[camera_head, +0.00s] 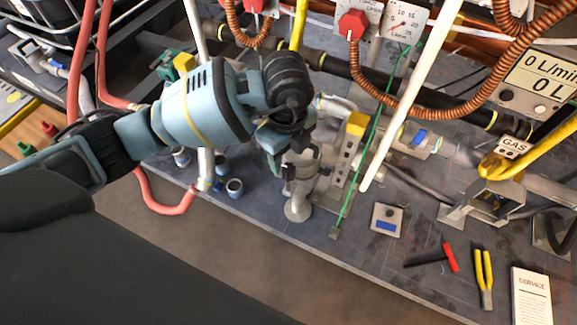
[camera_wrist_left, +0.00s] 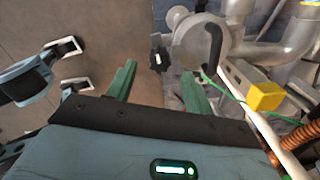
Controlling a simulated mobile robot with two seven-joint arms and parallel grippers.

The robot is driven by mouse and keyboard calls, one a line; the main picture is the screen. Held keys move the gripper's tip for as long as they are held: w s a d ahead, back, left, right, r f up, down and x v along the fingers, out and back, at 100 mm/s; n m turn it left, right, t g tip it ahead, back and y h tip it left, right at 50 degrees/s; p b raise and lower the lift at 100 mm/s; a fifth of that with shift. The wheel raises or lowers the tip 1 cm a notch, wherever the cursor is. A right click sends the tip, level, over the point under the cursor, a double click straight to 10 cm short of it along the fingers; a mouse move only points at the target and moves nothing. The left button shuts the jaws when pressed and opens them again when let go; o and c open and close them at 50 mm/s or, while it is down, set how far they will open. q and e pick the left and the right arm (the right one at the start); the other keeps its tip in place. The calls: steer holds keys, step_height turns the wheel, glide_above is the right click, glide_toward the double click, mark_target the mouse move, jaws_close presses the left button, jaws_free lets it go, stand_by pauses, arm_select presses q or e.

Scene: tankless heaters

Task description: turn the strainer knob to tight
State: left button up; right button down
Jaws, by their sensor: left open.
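A small dark lobed knob (camera_wrist_left: 158,58), which looks like the strainer knob, shows in the left wrist view just beyond and between my fingertips. It sits beside a grey round-ended pipe body (camera_wrist_left: 200,42) with a black lever. In the head view the same grey pipework (camera_head: 300,205) stands below my gripper; the knob is too small or hidden to make out there. My left gripper (camera_head: 276,150) reaches down to this pipework. In the wrist view its two green fingers (camera_wrist_left: 157,82) are spread with nothing between them, apart from the knob.
A green cord (camera_head: 358,165) and white pole (camera_head: 410,92) pass close right of the pipework. A yellow-topped block (camera_head: 357,124) stands beside it. Blue cups (camera_head: 235,187) are left.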

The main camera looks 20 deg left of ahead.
mark_target(287, 167)
arm_select(q)
step_height(287, 167, down, 5)
steer(key=shift+f+b, duration=0.2)
steer(key=shift+b, duration=0.75)
steer(key=shift+f, duration=0.2)
steer(key=c, duration=0.7)
steer(key=shift+c, duration=1.4)
